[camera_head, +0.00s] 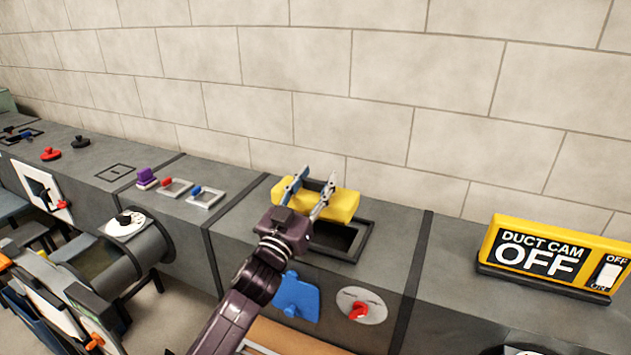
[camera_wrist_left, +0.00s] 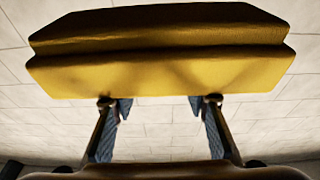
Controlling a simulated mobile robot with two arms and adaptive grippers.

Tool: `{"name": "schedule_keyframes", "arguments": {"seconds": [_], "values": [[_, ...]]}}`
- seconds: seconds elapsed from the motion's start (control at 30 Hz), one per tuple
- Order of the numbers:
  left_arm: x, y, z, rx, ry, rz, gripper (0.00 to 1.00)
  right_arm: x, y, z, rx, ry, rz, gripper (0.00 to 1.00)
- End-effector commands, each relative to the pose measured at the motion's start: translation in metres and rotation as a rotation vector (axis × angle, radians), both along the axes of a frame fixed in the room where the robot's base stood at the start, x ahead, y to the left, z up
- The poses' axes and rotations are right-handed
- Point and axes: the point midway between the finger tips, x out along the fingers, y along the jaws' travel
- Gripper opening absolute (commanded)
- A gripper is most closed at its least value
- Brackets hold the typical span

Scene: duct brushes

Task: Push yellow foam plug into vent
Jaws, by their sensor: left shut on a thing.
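The yellow foam plug (camera_head: 343,204) is a long block with a stepped edge. My left gripper (camera_head: 310,187) is shut on it and holds it over the dark square vent (camera_head: 345,236) in the top of the grey duct. The vent's near right part shows open below the plug; its far left part is hidden. In the left wrist view the plug (camera_wrist_left: 160,52) spans the upper picture, with the left gripper's fingers (camera_wrist_left: 160,103) reaching its lower edge. Whether the plug touches the vent rim is unclear. My right gripper is not in view.
A yellow-framed DUCT CAM OFF sign (camera_head: 550,256) stands on the duct at right. A red knob (camera_head: 358,311) and a blue piece (camera_head: 296,296) are on the front face. Small framed openings with red and blue pieces (camera_head: 206,197) lie to the left. A block wall stands behind.

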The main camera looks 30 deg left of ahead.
Motion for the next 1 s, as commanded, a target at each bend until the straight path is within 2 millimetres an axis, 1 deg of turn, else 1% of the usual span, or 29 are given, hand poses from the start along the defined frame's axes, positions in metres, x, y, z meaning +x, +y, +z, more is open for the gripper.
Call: {"name": "schedule_keyframes", "arguments": {"seconds": [0.03, 0.1, 1.0], "values": [[0.000, 0.000, 0.008, 0.000, -0.002, 0.000, 0.04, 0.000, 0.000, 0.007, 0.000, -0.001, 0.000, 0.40], [0.000, 0.000, 0.012, 0.000, -0.003, 0.000, 0.04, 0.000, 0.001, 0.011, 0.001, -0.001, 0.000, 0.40], [0.000, 0.000, 0.066, 0.001, -0.006, -0.001, 0.04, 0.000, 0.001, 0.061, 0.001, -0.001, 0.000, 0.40]]}}
